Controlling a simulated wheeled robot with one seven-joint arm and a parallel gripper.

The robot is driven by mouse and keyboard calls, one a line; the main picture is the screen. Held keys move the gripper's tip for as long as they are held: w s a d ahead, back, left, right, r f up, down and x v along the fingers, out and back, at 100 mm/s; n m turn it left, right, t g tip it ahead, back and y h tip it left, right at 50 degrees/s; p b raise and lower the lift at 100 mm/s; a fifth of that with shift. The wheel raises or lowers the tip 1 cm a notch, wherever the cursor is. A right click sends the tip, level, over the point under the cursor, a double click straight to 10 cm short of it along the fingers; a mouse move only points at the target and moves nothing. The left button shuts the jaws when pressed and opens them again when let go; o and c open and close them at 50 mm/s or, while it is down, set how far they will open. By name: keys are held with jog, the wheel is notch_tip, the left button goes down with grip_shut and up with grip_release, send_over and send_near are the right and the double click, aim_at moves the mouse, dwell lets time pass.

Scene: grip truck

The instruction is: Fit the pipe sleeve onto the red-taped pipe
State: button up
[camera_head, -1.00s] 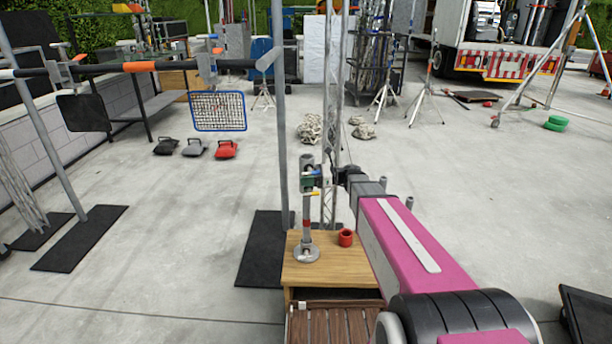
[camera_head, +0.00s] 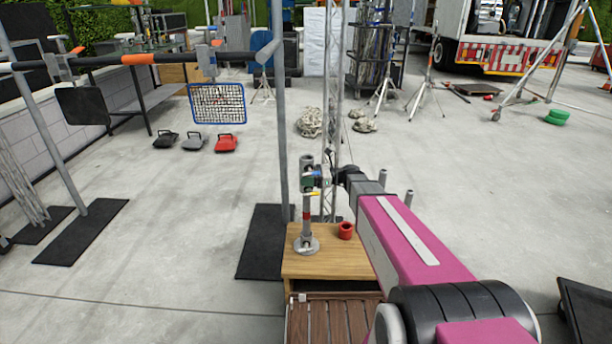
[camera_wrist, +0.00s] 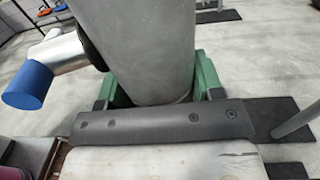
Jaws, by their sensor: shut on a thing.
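My gripper (camera_head: 311,180) is shut on a grey pipe sleeve (camera_head: 307,160). In the wrist view the sleeve (camera_wrist: 135,40) is a wide grey cylinder between the green fingers (camera_wrist: 158,88), with a silver side branch ending in a blue cap (camera_wrist: 28,84). The red-taped pipe (camera_head: 306,228) stands upright on a round flange, its red band partway up. The held sleeve is upright and in line with the pipe, at its upper end. The gripper hides where they meet, so I cannot tell how far the sleeve is around the pipe.
The flange rests on a wooden box (camera_head: 335,265), beside a red ring (camera_head: 346,230). A grey upright pole (camera_head: 279,120) and a lattice truss (camera_head: 333,100) stand close behind the gripper. A brown slatted surface (camera_head: 330,320) lies in front. Open concrete floor is to the left.

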jog(key=shift+f, duration=0.4)
dwell(0.7)
jog(key=o, duration=1.4)
jog(key=d, duration=1)
jog(key=shift+w+d, duration=0.15)
jog(key=shift+d, duration=0.25)
jog(key=s+f+n+h, duration=0.7)
jog(key=s+f+h, duration=0.15)
jog(key=s, duration=0.25)
jog(key=s+d+f+n+h, duration=0.1)
jog(key=s+d+n+h, duration=0.1)
jog(key=n+h, duration=0.1)
jog(key=s+d+f+n+h, duration=0.1)
jog(key=s+d+n+h, duration=0.2)
jog(key=n, duration=0.1)
jog(key=s+d+f+n+h, duration=0.1)
jog(key=s+d+n+h, duration=0.2)
jog(key=shift+d+n+t+h, duration=0.15)
jog(key=shift+n+t+h, duration=0.15)
jog(key=shift+t, duration=0.1)
